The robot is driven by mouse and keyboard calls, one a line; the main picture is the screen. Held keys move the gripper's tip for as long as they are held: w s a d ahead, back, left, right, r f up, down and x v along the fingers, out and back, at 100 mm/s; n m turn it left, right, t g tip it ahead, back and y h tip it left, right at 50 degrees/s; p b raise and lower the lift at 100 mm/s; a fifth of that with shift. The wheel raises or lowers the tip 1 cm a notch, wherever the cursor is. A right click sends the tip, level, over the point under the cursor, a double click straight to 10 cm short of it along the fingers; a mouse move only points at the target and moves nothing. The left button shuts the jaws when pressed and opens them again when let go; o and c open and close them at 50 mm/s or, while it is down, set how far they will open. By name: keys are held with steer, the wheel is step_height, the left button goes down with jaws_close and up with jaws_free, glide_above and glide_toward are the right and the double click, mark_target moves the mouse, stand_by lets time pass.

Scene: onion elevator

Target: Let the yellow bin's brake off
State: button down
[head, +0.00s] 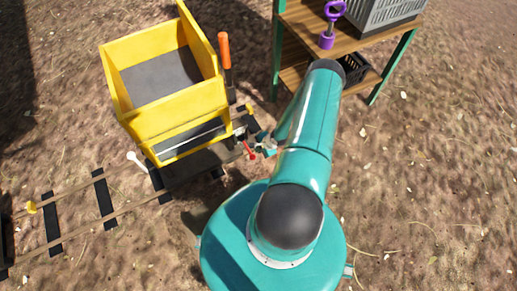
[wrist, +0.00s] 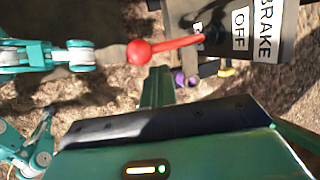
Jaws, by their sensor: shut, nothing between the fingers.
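The yellow bin (head: 180,118) stands on a rail track in the head view, open at the top with a dark inside. The brake lever is red with a ball knob (wrist: 140,52); it also shows low at the bin's right side in the head view (head: 250,151). A dark plate (wrist: 286,30) beside the lever reads "BRAKE" and "OFF"; a third label is partly hidden. My gripper (wrist: 157,82) is shut and empty, just below the red lever in the wrist view, with a small visible gap. In the head view its tip is partly hidden beside the lever.
An orange-handled lever (head: 225,55) stands upright at the bin's right. A white-knobbed lever (head: 135,158) is at its left front. A wooden shelf (head: 290,20) holds a purple-handled tool (head: 328,25) and a grey crate (head: 385,12). Track rails (head: 80,215) run lower left. Ground at right is open.

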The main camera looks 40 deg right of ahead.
steer(key=shift+r, duration=0.8)
steer(key=shift+d+f, duration=0.1)
